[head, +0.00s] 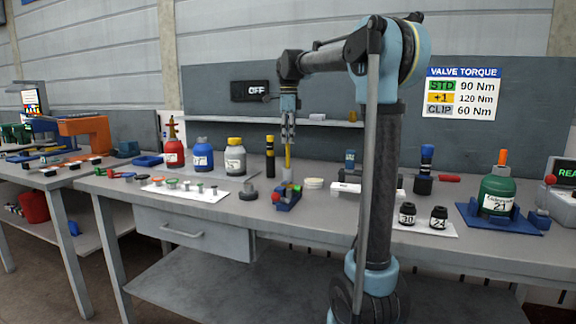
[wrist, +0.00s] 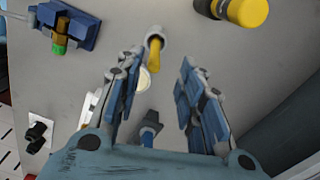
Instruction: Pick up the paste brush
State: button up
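The paste brush seems to be the thin yellow-handled stick (head: 288,157) standing upright in a small grey holder (head: 287,175) on the bench. In the wrist view the yellow handle (wrist: 154,54) rises from its pale round holder (wrist: 156,32); its lower end is hidden. My gripper (head: 288,138) points straight down just above the handle's top. In the wrist view my gripper (wrist: 159,68) is open, its two fingers well apart and nothing held. The handle shows toward the left finger's tip, near the gap. I cannot tell whether it touches a finger.
A black-and-yellow cylinder (head: 270,158) stands just left of the handle. A blue fixture (head: 287,198) sits in front of it. Red (head: 174,152), blue (head: 203,155) and grey (head: 235,158) bottles stand to the left. A shelf (head: 330,122) runs along the back panel.

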send_over(288, 160)
jog(key=w, duration=0.1)
notch_tip(288, 160, down, 4)
jog(key=shift+s+f, duration=0.1)
jog(key=shift+f, duration=2.8)
grip_shut()
